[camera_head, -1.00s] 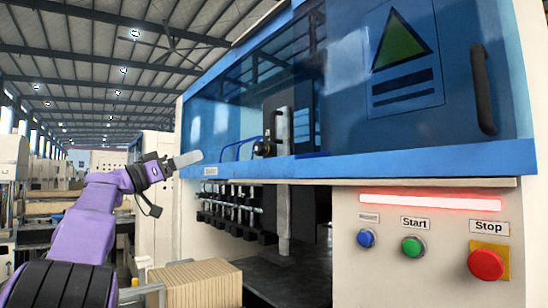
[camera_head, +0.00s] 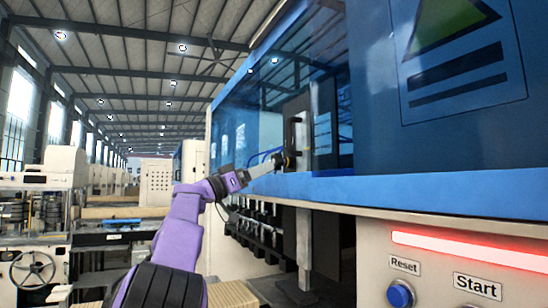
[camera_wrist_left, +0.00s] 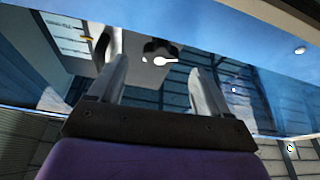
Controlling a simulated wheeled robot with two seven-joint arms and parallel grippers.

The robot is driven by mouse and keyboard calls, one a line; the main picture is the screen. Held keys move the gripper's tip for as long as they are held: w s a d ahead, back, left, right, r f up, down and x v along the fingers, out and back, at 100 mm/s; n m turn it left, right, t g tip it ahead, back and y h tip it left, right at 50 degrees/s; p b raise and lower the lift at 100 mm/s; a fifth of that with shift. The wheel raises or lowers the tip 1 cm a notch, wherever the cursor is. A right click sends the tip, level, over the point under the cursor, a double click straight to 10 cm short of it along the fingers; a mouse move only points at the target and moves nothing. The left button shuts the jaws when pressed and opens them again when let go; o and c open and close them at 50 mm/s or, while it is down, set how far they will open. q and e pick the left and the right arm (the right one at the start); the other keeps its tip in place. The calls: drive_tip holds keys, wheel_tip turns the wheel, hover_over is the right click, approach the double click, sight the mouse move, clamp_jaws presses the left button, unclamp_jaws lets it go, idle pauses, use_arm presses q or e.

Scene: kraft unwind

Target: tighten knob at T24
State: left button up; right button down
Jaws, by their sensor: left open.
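A small black knob (camera_head: 291,161) sits on the machine's upright grey-black part behind the blue panel's opening. No T24 label is readable. My left gripper (camera_head: 278,161) reaches in from the left with its grey fingers close to the knob. In the left wrist view my left gripper (camera_wrist_left: 162,70) is open, with its two fingers apart. A dark rounded piece, apparently the knob (camera_wrist_left: 158,46), shows beyond and between the fingertips with a pale rod-like shape by it. I cannot tell whether the fingers touch it. My right gripper is in neither view.
The blue transparent guard (camera_head: 385,120) and its blue lower rail (camera_head: 430,192) run along the machine to the right of my arm. Below are a blue Reset button (camera_head: 400,293) and a red light bar (camera_head: 470,250). Brown stacked sheets (camera_head: 232,293) lie beneath my arm.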

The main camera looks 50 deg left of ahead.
sight(280, 162)
use_arm(q)
drive_tip(key=p+x, duration=0.2)
drive_tip(key=x, duration=0.3)
drive_tip(key=shift+f, duration=0.1)
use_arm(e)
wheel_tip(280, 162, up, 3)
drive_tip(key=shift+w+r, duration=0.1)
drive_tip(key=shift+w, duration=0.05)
use_arm(q)
drive_tip(key=c, duration=1)
drive_tip(key=shift+w+a+f+m+g+h, duration=0.1)
drive_tip(key=shift+m+g+h, duration=0.15)
drive_tip(key=shift+m+h, duration=0.6)
drive_tip(key=shift+a+m+g+h, duration=0.1)
drive_tip(key=shift+m+g+h, duration=0.15)
drive_tip(key=shift+m, duration=1.1)
drive_tip(key=shift+c, duration=0.2)
drive_tip(key=o, duration=1)
drive_tip(key=shift+o, duration=0.2)
